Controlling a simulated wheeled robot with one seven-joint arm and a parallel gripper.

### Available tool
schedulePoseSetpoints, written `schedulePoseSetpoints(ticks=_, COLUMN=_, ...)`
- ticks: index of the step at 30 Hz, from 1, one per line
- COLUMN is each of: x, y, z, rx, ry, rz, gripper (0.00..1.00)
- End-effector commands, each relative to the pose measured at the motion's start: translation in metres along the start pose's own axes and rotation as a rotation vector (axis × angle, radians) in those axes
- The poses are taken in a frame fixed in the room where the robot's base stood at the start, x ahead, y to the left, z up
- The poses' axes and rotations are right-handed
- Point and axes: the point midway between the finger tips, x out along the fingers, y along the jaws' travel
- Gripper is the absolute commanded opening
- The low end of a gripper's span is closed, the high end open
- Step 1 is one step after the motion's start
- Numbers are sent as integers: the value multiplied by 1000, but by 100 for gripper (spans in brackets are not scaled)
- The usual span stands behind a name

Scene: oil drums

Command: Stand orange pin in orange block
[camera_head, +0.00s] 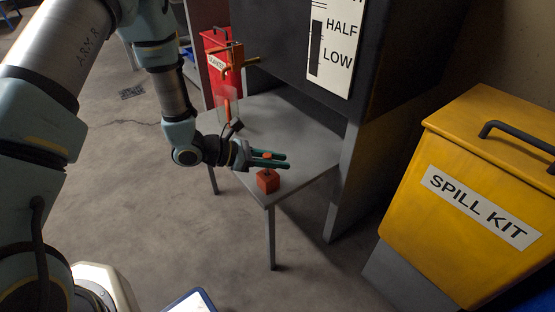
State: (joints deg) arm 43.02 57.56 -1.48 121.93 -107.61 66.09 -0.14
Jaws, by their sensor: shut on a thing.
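The orange block (268,181) sits on the grey table (310,158) near its front corner. My gripper (284,161) is level above the block, its two green fingers pointing right. It is shut on the orange pin (267,155), whose orange top shows between the fingers. The pin's lower part is mostly hidden by the near finger and stands directly over the block. I cannot tell whether its lower end is inside the block or just above it.
An orange-red upright piece beside a clear panel (227,108) stands farther back on the table, near my wrist. A brass tap (232,62) is above it. A dark tank (290,70) overhangs the table's back. A yellow spill kit bin (470,190) stands at right.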

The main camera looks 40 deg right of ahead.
Motion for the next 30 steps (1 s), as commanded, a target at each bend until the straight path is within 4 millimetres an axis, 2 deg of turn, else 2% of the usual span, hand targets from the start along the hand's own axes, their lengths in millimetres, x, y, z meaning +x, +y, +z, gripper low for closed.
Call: schedulePoseSetpoints(ticks=30, x=6, y=0, z=-13, rx=1, ry=-1, rz=0, gripper=0)
